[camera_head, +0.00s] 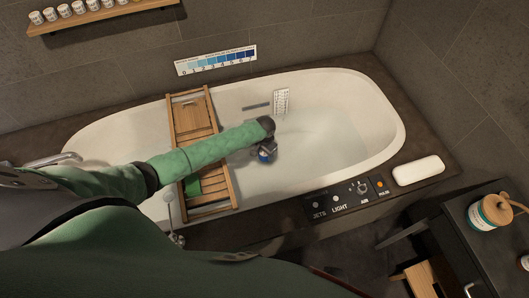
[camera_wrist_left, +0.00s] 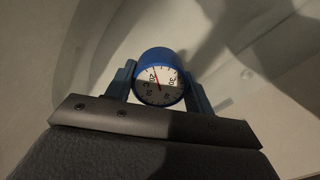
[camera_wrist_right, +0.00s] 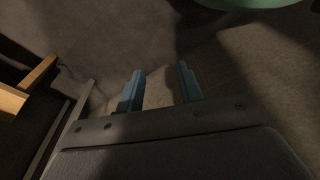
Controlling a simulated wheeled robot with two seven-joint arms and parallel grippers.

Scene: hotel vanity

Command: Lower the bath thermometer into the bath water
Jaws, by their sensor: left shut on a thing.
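The bath thermometer (camera_wrist_left: 158,78) is a blue round piece with a white dial, seen between the fingers of my left gripper (camera_wrist_left: 160,88) in the left wrist view. The left gripper is shut on it. In the head view my left gripper (camera_head: 266,150) holds the thermometer (camera_head: 265,155) over the inside of the white bathtub (camera_head: 385,105), right of the wooden caddy. The bath water (camera_head: 320,140) is pale and clear; I cannot tell whether the thermometer touches it. My right gripper (camera_wrist_right: 160,88) is open and empty above the dark floor in the right wrist view.
A wooden caddy (camera_head: 212,171) spans the tub just left of the gripper, under my left forearm. A control panel (camera_head: 350,194) and a white bar-shaped item (camera_head: 418,171) sit on the near rim. A dark side table (camera_head: 470,235) with a jar (camera_head: 491,212) stands at right.

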